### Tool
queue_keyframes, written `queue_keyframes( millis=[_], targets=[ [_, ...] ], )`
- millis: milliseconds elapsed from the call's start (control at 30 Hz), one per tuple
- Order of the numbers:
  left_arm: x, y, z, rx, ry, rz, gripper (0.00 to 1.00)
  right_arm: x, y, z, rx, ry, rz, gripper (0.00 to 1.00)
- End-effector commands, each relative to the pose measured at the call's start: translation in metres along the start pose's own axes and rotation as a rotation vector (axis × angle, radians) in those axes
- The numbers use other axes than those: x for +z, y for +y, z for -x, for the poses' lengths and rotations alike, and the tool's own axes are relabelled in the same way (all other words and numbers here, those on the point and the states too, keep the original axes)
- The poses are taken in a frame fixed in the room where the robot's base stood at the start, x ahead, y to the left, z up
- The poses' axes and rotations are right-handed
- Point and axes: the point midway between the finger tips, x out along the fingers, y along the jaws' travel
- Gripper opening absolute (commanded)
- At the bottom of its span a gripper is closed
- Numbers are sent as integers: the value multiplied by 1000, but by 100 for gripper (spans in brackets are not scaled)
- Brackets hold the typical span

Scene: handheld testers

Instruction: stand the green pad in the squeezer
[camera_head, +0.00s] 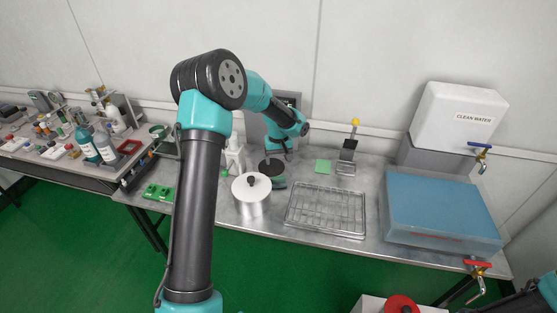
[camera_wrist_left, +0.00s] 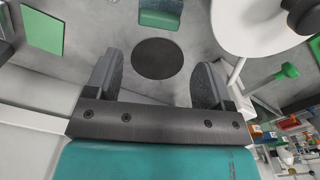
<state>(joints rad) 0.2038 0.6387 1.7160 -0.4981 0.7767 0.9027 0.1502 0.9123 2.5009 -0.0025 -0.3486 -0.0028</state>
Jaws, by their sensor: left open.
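The green pad (camera_head: 322,166) is a thin light-green square on the grey table, left of the squeezer; it also shows at the upper left of the left wrist view (camera_wrist_left: 42,30). The squeezer (camera_head: 347,157) is a small upright dark and metal device with a yellow knob on top, near the wall. My left gripper (camera_head: 277,150) is left of the pad and near the wall. In the left wrist view its two fingers (camera_wrist_left: 157,75) are wide apart with nothing between them, over a black disc. My right gripper is out of view.
The black disc (camera_head: 271,168) and a teal block (camera_head: 279,183) lie beside a white lidded pot (camera_head: 251,198). A wire rack (camera_head: 327,213) lies in front of the pad. A blue box (camera_head: 440,205) and a water tank (camera_head: 455,118) stand right. Bare table surrounds the pad.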

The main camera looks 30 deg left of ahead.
Motion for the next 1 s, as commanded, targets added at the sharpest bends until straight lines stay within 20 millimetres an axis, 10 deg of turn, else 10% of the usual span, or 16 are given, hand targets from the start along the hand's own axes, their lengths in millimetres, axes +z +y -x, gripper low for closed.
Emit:
queue_keyframes(
  millis=[267, 633, 1000],
  targets=[
    [0, 0, 0, 0, 0, 0, 49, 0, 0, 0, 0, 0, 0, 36],
    [0, 0, 2, 0, 1, -55, 49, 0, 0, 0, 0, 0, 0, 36],
    [-1, 3, 24, -1, 2, -576, 49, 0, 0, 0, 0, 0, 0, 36]
  ],
)
